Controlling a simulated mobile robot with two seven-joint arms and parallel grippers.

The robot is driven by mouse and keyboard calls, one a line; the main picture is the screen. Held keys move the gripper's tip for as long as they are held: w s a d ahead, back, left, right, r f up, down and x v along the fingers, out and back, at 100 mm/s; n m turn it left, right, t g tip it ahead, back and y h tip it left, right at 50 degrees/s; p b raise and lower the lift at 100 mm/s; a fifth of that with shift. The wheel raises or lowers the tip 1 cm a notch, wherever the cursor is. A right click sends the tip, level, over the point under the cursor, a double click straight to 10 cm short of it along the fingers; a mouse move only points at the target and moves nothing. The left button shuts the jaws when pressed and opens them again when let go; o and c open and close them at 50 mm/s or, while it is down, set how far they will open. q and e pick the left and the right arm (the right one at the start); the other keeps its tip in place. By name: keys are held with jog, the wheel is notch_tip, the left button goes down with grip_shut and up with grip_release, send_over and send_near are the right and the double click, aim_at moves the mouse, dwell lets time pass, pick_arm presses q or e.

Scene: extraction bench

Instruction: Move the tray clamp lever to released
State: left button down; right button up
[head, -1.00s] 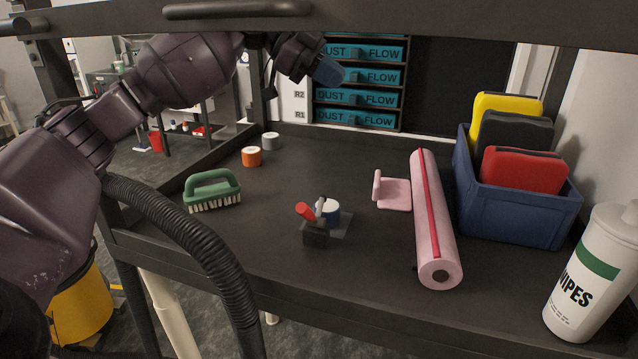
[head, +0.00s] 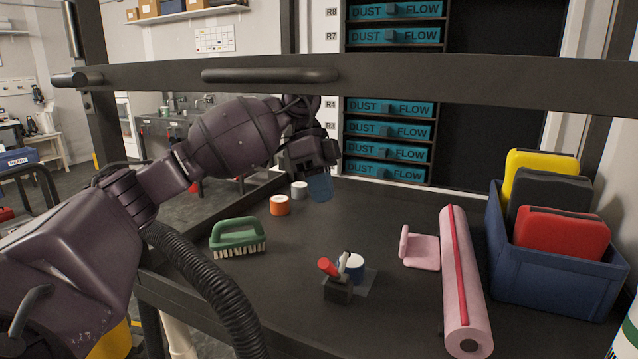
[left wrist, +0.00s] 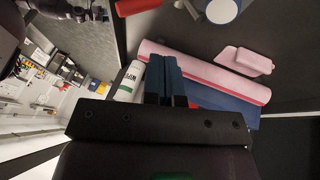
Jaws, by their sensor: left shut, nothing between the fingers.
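The clamp lever, with a red grip (head: 328,267), stands on a small dark block (head: 337,290) on the bench. The grip leans up and to the left. A short dark-tipped metal piece rises beside it, next to a white and blue round cup (head: 352,265). In the left wrist view a red piece, probably the grip (left wrist: 137,4), is cut off at the top edge. My left gripper (head: 320,188) is shut and empty, fingers down, above and behind the lever, apart from it. Its blue fingers (left wrist: 166,82) show close together in the wrist view. My right gripper is out of view.
A green brush (head: 238,238), an orange roll (head: 280,205), a pink holder (head: 420,250) and a long pink roll (head: 462,285) lie on the bench. A blue bin (head: 560,275) with sponges is at right. A shelf bar (head: 400,82) crosses above the bench.

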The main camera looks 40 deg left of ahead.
pick_arm(q)
jog(key=s+x, duration=0.2)
jog(key=x, duration=0.7)
jog(key=shift+r, duration=0.15)
